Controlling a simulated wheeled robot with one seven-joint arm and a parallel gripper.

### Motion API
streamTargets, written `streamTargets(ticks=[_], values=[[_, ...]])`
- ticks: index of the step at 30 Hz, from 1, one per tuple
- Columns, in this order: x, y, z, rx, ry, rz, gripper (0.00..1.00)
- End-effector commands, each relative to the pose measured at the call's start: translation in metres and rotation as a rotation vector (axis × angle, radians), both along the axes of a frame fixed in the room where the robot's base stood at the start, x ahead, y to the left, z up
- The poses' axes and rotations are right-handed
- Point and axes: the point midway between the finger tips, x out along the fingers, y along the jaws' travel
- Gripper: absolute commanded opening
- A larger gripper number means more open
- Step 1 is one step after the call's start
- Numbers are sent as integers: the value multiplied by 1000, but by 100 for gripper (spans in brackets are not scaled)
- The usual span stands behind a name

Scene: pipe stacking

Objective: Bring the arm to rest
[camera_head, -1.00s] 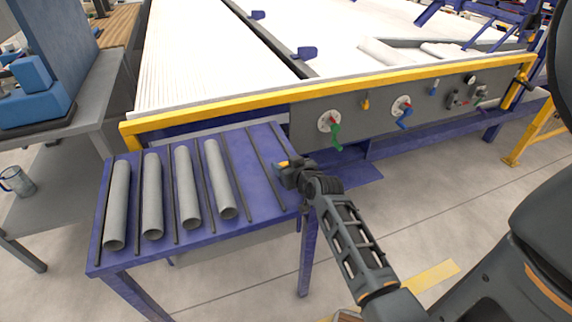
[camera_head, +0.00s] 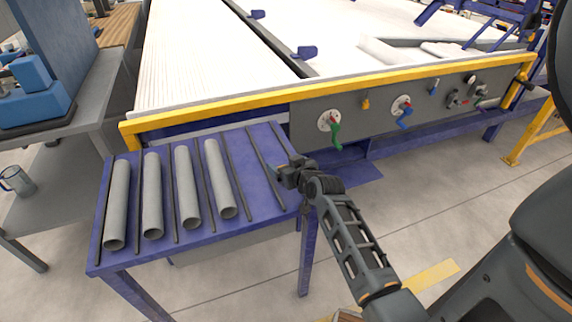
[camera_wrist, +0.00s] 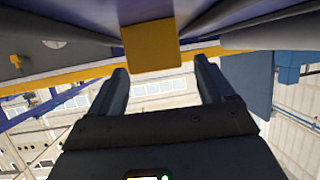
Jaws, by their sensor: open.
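My gripper (camera_head: 283,173) is at the right end of the blue table (camera_head: 262,206) in the head view, at the end of my dark arm. In the wrist view my gripper (camera_wrist: 160,80) shows two dark fingers spread apart with nothing between them. Several grey pipes lie side by side on the table, left of my gripper; the nearest one is the rightmost pipe (camera_head: 220,180). The gripper is apart from the pipes. Whether it touches the table edge I cannot tell.
Dark dividers (camera_head: 238,175) run between the pipes, with empty slots at the right. Behind stands a large machine with a yellow rail (camera_head: 330,88) and a grey panel with a green lever (camera_head: 336,135). A grey workbench (camera_head: 70,135) is at the left. Open floor lies at the right.

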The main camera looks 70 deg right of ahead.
Motion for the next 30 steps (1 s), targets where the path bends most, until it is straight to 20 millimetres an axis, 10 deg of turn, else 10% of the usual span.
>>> streamTargets(ticks=[15,26,30], values=[[-47,45,26,0,0,0,81],[-50,50,28,0,0,2,81],[-51,80,25,-1,4,37,81]])
